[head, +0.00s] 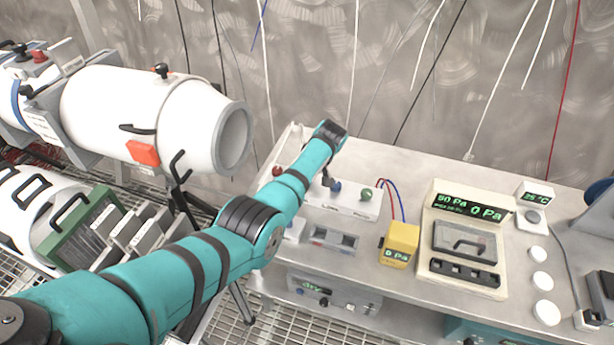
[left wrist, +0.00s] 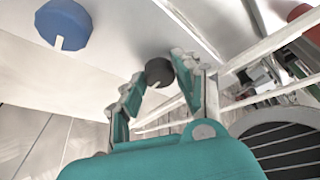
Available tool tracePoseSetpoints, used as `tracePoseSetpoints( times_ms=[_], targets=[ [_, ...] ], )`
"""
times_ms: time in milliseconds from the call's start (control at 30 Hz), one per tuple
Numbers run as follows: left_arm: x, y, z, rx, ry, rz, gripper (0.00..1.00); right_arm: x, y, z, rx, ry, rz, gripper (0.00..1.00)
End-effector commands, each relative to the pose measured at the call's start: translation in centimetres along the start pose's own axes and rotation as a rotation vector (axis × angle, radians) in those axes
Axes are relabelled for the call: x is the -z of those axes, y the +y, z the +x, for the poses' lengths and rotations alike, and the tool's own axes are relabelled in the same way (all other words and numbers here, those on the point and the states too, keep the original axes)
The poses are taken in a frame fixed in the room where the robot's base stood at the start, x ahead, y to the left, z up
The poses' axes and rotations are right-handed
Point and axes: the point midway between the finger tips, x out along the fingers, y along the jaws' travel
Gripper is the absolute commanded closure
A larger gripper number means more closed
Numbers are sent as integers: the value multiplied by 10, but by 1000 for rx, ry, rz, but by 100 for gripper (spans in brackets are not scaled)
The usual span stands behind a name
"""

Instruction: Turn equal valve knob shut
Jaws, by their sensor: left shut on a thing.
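In the left wrist view my left gripper (left wrist: 158,76) is shut on a small dark knob (left wrist: 159,69), with a fingertip at each side of it. A blue knob (left wrist: 63,24) with a pale pointer mark is on the left there, and part of a red knob (left wrist: 301,14) is at the upper right. In the head view the white valve panel (head: 352,208) carries a red knob (head: 277,171), the blue knob (head: 335,187) and a green knob (head: 366,194). My left arm hides most of the gripper and the dark knob there. No label naming the equal valve is readable.
Right of the panel stand a yellow gauge (head: 401,243) reading 0 Pa, a display unit (head: 465,205) showing 50 Pa and 0 Pa, and a 25 °C box (head: 533,194). White cylindrical equipment (head: 130,110) is at the left. Cables hang along the back wall.

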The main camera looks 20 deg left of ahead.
Motion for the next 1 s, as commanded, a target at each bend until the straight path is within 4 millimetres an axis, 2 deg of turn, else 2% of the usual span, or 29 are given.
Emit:
tracePoseSetpoints(
  times_ms=[167,200,367,733,933,1000],
  targets=[
    [-1,0,0,0,-4,-1,100,0,1,0,-2,0,0,0],
    [-1,0,0,0,-4,-1,64,0,2,0,-2,0,0,0],
    [-1,0,0,0,-3,0,45,0,2,0,-2,0,0,0],
    [0,1,-6,-1,-1,0,45,0,3,0,-4,0,-2,0],
    [-1,0,-32,-4,0,0,45,0,2,0,-2,0,-1,0],
    [0,2,-50,-6,1,-1,45,0,2,0,-2,0,-1,0]
  ],
)
